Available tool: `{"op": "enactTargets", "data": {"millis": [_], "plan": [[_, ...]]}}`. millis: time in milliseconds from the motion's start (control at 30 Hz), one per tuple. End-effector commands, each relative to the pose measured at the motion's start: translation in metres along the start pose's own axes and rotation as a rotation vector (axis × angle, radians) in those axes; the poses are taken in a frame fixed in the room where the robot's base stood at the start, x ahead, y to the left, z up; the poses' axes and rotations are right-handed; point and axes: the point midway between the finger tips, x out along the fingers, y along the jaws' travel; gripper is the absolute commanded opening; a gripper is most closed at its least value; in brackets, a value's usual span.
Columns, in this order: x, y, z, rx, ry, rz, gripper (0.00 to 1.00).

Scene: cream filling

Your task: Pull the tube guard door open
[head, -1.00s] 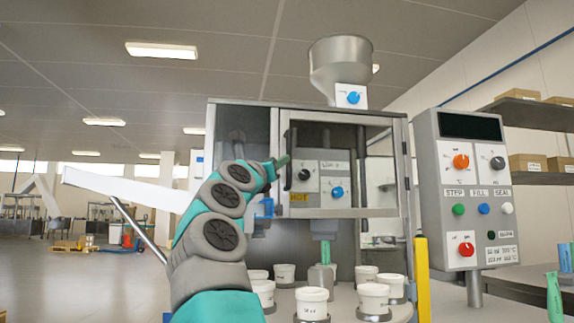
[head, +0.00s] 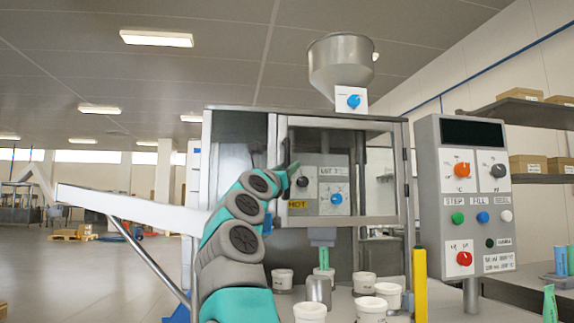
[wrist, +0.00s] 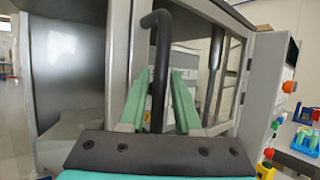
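The tube guard door (head: 345,221) is a metal-framed clear panel on the front of the filling machine. It looks shut or nearly so; I cannot tell if it stands slightly ajar. Its black bar handle (wrist: 160,60) is upright at the door's left side. In the wrist view my gripper (wrist: 160,85) has its two green fingers on either side of the handle. A narrow gap seems to show beside the bar, so the fingers look open around it.
A control panel (head: 463,205) stands right of the machine, with a yellow post (head: 420,285) before it. White cups (head: 365,284) stand on the table below the door. A steel hopper (head: 340,65) sits on top. The floor (head: 90,275) at left is mostly clear.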

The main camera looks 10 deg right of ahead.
Motion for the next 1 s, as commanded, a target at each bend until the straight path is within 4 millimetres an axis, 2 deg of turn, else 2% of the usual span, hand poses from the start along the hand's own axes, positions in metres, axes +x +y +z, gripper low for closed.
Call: {"op": "enactTargets", "data": {"millis": [167, 433, 1000], "plan": [[-0.0004, 0.0004, -0.0005, 0.000, 0.000, 0.001, 0.30], [-0.0005, 0.0006, -0.0004, -0.001, 0.000, 0.001, 0.00], [-0.0005, 0.0008, -0.0004, -0.001, 0.000, 0.001, 0.00]]}}
